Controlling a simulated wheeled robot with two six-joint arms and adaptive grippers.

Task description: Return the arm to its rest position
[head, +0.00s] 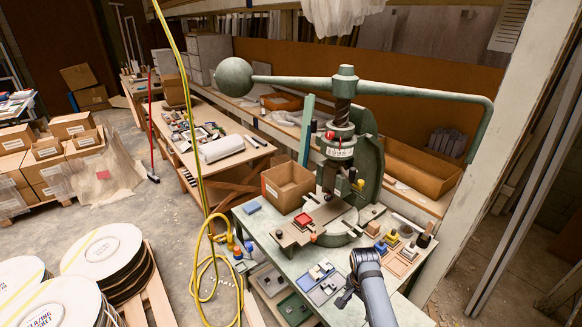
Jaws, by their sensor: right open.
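My right gripper (343,299) is low at the front edge of the press table, by the bottom of the view, with my grey arm running down out of the picture. It is open, and I see nothing between its fingers. The green fly press (368,160) stands upright on the table behind it, clear of my gripper. Its long lever (420,90) runs across the top, with a round ball weight (234,77) at the left end. A red piece (303,220) lies on the press bed. My left gripper is not in view.
A cardboard box (288,185) stands left of the press. Trays of small parts (320,283) and coloured blocks (392,238) lie near my right arm. A yellow hose (203,190) hangs at left and coils on the floor. Large round reels (103,250) stand at lower left.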

